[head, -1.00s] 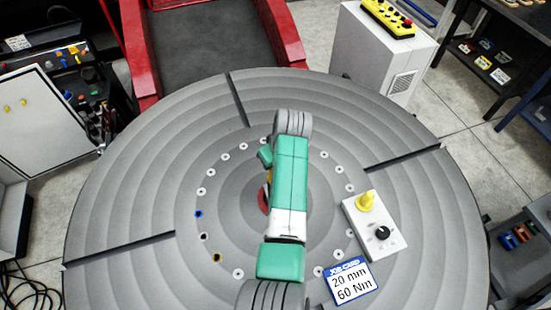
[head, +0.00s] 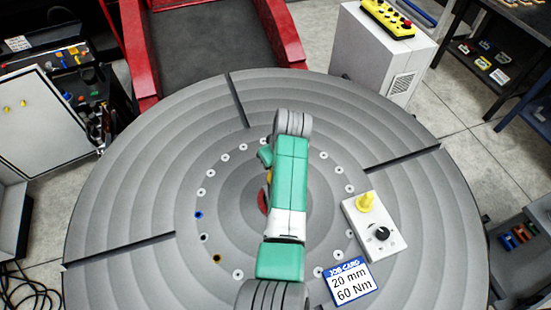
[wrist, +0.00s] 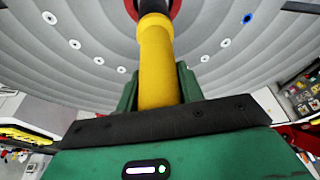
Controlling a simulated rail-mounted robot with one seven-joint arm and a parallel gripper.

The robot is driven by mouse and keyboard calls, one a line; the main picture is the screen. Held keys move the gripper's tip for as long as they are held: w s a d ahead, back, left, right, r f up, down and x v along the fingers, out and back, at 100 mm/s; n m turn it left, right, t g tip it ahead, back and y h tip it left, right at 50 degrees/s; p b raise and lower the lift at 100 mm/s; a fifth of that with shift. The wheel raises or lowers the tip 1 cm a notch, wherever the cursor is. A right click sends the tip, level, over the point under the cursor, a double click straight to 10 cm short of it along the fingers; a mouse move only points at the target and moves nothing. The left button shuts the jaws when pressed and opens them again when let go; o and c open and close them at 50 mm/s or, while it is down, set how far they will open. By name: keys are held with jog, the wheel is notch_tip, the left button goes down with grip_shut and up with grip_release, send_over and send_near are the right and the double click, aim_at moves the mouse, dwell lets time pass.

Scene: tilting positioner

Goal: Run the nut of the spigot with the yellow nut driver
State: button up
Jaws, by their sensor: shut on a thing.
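The yellow nut driver (wrist: 156,65) is held in my gripper (wrist: 157,88), which is shut on it between its green fingers. The driver's shaft points away from the wrist toward the red ring of the spigot (wrist: 174,8) at the top of the wrist view. The driver's far end has a dark collar over the red ring; whether it sits on the nut cannot be told. In the head view my arm covers most of this, with only a bit of the red spigot (head: 263,201) showing at the table's centre. The nut is hidden.
The round grey positioner table (head: 130,200) has slots and a ring of small holes, one blue-rimmed and one yellow-rimmed.

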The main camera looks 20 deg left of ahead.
jog(key=shift+s+r+p, duration=0.1)
jog(key=shift+r+p, duration=1.4)
jog(key=shift+p, duration=0.2)
dwell(2.2)
